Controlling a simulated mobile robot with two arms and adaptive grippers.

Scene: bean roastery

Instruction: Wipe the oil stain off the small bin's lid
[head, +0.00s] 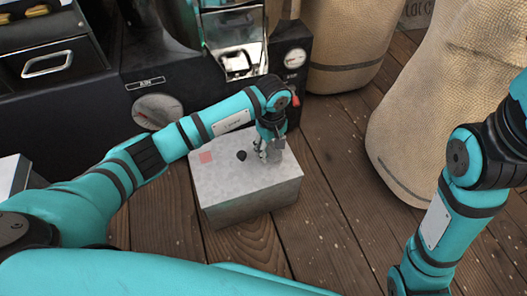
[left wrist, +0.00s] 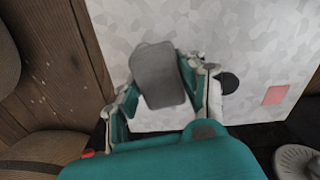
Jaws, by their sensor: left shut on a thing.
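The small bin (head: 250,192) is a pale grey speckled box on the plank floor, its lid (left wrist: 255,35) filling much of the left wrist view. A dark round oil stain (head: 241,155) lies on the lid, left of the gripper; in the left wrist view the stain (left wrist: 229,83) is just right of the fingers. My left gripper (head: 265,148) is over the lid's right back part, shut on a grey pad (left wrist: 158,75). I cannot tell whether the pad touches the lid. My right gripper is out of view; only its arm shows.
A flat red square (head: 206,157) is on the lid, left of the stain. A dark machine with gauges (head: 158,111) stands close behind the bin. Burlap sacks (head: 420,120) stand at the right. Plank floor (head: 330,215) is clear right of the bin.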

